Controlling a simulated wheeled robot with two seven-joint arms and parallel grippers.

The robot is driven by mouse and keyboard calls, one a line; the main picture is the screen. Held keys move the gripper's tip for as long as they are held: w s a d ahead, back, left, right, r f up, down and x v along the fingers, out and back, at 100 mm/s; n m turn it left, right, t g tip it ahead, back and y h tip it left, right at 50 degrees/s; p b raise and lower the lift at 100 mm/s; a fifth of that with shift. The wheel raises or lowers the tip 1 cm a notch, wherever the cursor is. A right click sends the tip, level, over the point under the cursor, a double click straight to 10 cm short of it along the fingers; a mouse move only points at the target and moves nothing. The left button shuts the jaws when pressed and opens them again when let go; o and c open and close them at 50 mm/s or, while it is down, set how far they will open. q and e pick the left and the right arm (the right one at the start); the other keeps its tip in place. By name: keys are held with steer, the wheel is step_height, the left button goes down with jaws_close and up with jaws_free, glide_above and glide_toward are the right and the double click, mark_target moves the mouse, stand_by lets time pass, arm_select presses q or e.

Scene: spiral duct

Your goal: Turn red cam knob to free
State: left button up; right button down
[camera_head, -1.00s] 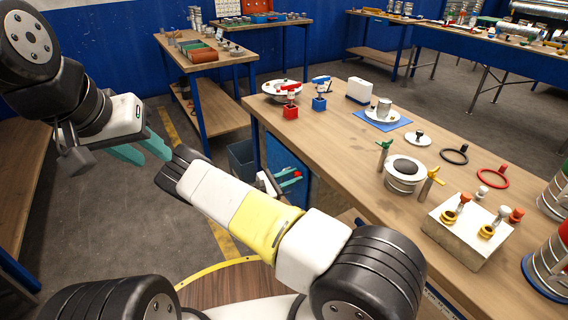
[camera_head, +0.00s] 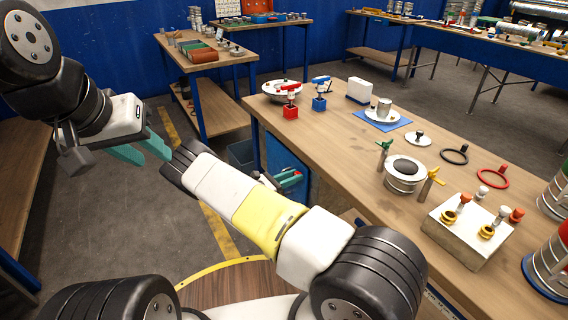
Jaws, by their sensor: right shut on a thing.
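My right gripper (camera_head: 290,180) is low in front of the blue panel under the near edge of the main workbench, partly behind my own forearm. Its teal fingers are shut on a small red piece (camera_head: 297,172), which is mostly hidden; I cannot tell its shape or angle.
The wooden bench (camera_head: 345,150) also holds a round white flange (camera_head: 404,174), a red ring (camera_head: 491,178) and a block with yellow collars (camera_head: 466,232). A grey bin (camera_head: 240,155) is on the floor.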

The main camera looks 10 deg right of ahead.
steer(key=c, duration=1.2)
jaws_free()
steer(key=shift+o, duration=0.2)
steer(key=v, duration=0.8)
steer(key=shift+d, duration=0.1)
